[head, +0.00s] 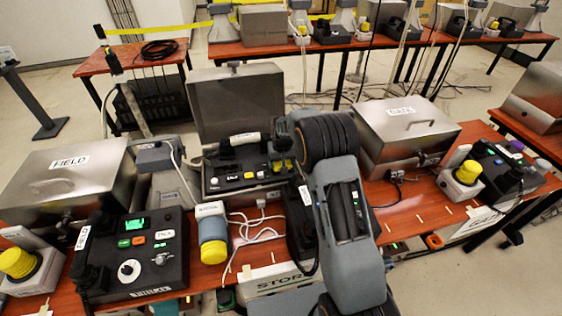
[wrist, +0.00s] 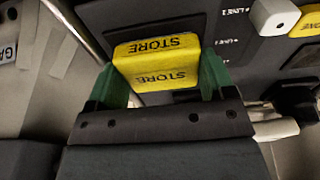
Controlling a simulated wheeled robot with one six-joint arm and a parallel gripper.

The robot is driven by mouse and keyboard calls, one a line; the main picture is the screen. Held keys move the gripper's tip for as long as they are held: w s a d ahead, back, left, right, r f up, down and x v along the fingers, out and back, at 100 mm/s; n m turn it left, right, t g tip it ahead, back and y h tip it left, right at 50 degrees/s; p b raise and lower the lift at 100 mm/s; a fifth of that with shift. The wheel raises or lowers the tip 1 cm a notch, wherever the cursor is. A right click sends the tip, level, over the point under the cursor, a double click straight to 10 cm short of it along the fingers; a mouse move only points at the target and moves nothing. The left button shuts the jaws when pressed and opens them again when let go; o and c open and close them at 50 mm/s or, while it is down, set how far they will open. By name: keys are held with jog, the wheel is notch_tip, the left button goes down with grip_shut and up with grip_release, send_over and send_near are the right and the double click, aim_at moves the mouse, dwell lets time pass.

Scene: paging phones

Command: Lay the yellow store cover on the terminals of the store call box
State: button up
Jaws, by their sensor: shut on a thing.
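The yellow cover (wrist: 155,62), marked STORE on two faces, sits between the green fingers of my gripper (wrist: 160,78) in the wrist view. My gripper is shut on it. Behind the cover is a dark panel (wrist: 238,45) with white LINE labels; I cannot tell whether the cover touches it. In the head view, the call box (head: 235,105) in the middle stands open with its lid up. Its dark panel (head: 224,176) has several buttons and a pale handset on top. My arm hides its right side and most of my gripper. The terminals cannot be made out.
Closed metal boxes stand left, marked FIELD (head: 70,178), and right (head: 405,130). A black phone console (head: 135,250), a grey-blue cylinder with a yellow end (head: 212,238) and loose white cable (head: 250,235) lie in front. Another yellow piece (wrist: 308,25) shows in the wrist view.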

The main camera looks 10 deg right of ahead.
jog(key=o, duration=1)
jog(key=s+r, duration=0.4)
jog(key=r, duration=0.4)
jog(key=s+r, duration=0.3)
jog(key=r, duration=0.5)
jog(key=shift+t, duration=0.8)
jog(key=s, duration=0.8)
jog(key=s+r, duration=0.1)
jog(key=s, duration=1.5)
jog(key=shift+s+a+r, duration=0.15)
jog(key=shift+a+r, duration=0.1)
jog(key=shift+a, duration=0.05)
notch_tip(320, 180, up, 2)
jog(key=shift+r+p, duration=0.15)
jog(key=shift+p, duration=0.75)
